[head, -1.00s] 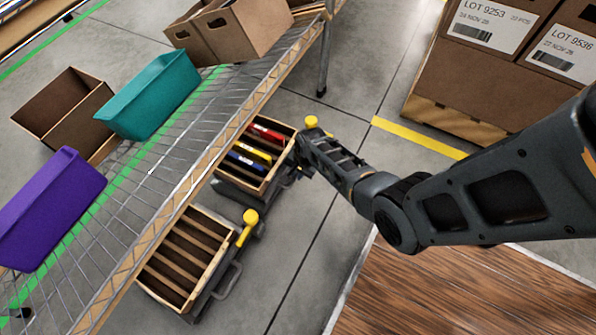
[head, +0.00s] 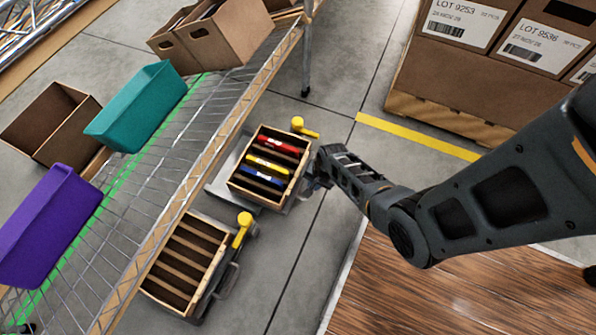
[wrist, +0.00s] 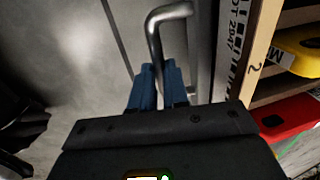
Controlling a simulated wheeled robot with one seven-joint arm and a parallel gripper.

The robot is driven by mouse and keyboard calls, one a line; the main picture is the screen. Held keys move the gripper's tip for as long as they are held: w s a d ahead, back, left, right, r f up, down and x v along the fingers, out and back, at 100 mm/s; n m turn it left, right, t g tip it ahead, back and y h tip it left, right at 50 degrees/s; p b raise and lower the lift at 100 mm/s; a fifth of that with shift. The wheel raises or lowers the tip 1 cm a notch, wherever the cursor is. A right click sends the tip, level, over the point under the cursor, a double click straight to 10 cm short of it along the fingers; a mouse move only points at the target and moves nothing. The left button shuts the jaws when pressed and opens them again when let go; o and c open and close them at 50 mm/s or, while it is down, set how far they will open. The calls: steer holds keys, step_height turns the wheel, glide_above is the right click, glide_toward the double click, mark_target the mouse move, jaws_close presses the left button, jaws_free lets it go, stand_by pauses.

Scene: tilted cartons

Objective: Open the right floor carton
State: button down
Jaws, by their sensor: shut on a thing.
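The right floor carton (head: 237,183) is a wooden-rimmed box with dividers, holding red, yellow and blue items. It sits on a sliding base on the floor and stands out to the right of the wire shelf's edge in the head view. Its side wall (wrist: 262,50) shows at the right in the wrist view. My gripper (head: 318,172) is at the carton's right side. Its blue fingertips (wrist: 158,85) are shut on a bent grey metal handle (wrist: 153,35). The finger contact is partly hidden by the gripper body.
A second floor carton (head: 222,240), empty with slats, sits nearer me, with a yellow-knobbed lever (head: 243,225) beside it. Another yellow-knobbed lever (head: 303,126) stands behind the right carton. The wire shelf (head: 150,180) overhangs on the left. Floor to the right is clear up to a wooden surface (head: 440,290).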

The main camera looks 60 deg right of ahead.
steer(key=s+p, duration=0.1)
steer(key=s, duration=0.8)
steer(key=shift+s+d, duration=0.15)
steer(key=c, duration=1.1)
jaws_free()
steer(key=r+p, duration=0.1)
steer(key=r, duration=0.1)
steer(key=s+r+p, duration=0.1)
steer(key=r+p, duration=0.1)
steer(key=r, duration=0.1)
steer(key=r+p, duration=0.2)
steer(key=shift+s+r, duration=0.2)
steer(key=shift+r, duration=0.1)
